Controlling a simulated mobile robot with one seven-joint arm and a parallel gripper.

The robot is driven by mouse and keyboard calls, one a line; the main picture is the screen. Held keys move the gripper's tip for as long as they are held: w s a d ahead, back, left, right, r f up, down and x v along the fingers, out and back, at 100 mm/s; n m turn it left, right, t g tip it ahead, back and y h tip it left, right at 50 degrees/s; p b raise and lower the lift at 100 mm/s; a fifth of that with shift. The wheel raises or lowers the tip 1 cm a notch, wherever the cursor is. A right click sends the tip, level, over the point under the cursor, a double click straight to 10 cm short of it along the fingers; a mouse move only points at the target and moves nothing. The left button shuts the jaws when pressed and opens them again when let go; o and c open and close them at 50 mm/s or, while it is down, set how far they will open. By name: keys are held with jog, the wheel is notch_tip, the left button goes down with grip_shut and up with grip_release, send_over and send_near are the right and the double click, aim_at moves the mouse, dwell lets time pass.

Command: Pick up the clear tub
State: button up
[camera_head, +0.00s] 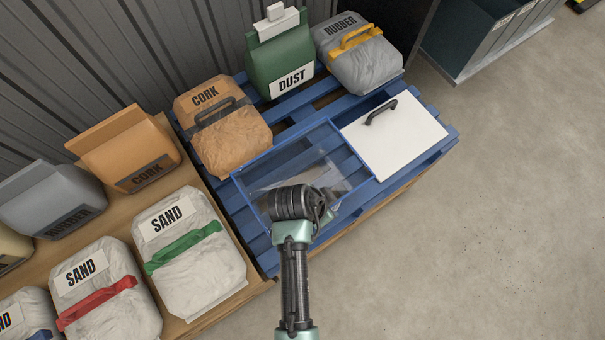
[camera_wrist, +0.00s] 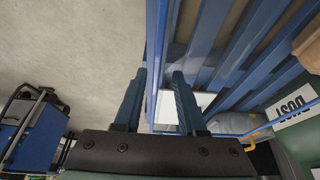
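The clear tub (camera_head: 281,150) is a see-through box with a blue rim, on the blue pallet (camera_head: 426,104). It looks empty, with the pallet slats showing through. My gripper is over its near side in the head view; the wrist hides the fingers there. In the wrist view my gripper (camera_wrist: 157,88) has its two fingers well apart with nothing gripped. A blue rim edge of the tub (camera_wrist: 153,50) runs up the picture between the fingers. I cannot tell whether the fingers touch it.
A white panel with a dark handle (camera_head: 394,125) lies right of the tub. A cork bag (camera_head: 230,140), green dust bag (camera_head: 279,62) and grey rubber bag (camera_head: 362,65) stand behind. Sand bags (camera_head: 190,260) stand left. Open concrete floor (camera_head: 500,210) lies right.

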jog(key=shift+x, duration=0.8)
grip_shut()
dwell(0.5)
jog(key=shift+r, duration=0.15)
